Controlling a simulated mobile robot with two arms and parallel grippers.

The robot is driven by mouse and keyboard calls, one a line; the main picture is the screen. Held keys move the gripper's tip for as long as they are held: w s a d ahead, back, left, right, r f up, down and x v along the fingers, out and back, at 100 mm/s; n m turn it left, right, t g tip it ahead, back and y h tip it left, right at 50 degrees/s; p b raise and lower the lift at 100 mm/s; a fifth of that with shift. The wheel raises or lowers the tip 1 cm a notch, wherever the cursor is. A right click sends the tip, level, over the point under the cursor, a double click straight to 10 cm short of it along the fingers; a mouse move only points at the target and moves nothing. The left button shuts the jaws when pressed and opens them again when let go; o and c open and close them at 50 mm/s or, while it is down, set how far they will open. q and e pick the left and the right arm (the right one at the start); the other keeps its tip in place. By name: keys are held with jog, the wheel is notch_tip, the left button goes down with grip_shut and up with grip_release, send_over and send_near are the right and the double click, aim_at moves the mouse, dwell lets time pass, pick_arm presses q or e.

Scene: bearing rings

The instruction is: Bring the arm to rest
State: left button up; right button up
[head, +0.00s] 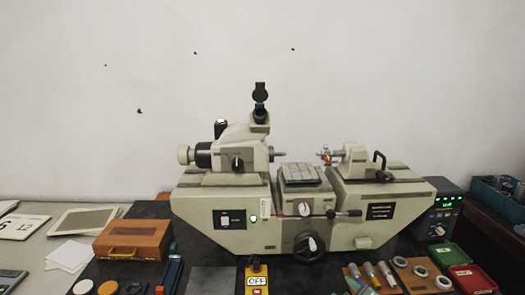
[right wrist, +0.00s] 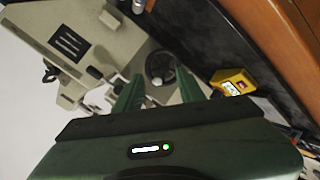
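Neither of my arms shows in the head view. In the right wrist view my right gripper (right wrist: 157,88) has two dark green fingers standing apart, with nothing held between them. It is open. Beyond the fingertips is the grey-beige measuring machine (right wrist: 98,40), seen tilted, with its black handwheel (right wrist: 160,66). The same machine (head: 235,203) stands upright on the bench in the head view, with its black handwheel (head: 308,247) low at the front. My left gripper is in neither view.
A yellow box marked OFF (head: 257,281) sits in front of the machine. A wooden case (head: 132,240) stands left. A tray of rings and coloured-handled tools (head: 385,274), red and green boxes (head: 470,278) and a display unit (head: 438,215) are right. The wall behind is bare apart from small dark marks.

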jog(key=s+f+m+g, duration=0.3)
jog(key=s+f, duration=0.2)
jog(key=s, duration=0.5)
jog(key=s+f+m+g, duration=0.25)
jog(key=s+f, duration=0.25)
jog(key=s, duration=0.5)
jog(key=s+f+m+g, duration=0.3)
jog(key=s+f+g, duration=0.15)
jog(key=s, duration=0.55)
notch_tip(320, 180, down, 26)
jog(key=s+f, duration=0.1)
jog(key=s, duration=0.1)
jog(key=s+d+f+g, duration=0.1)
jog(key=s+d+f, duration=0.1)
jog(key=s+f, duration=0.6)
jog(key=s+d+f, duration=0.1)
jog(key=s+f, duration=0.7)
jog(key=s, duration=0.1)
jog(key=shift+d+n+g, duration=0.4)
jog(key=shift+n, duration=0.05)
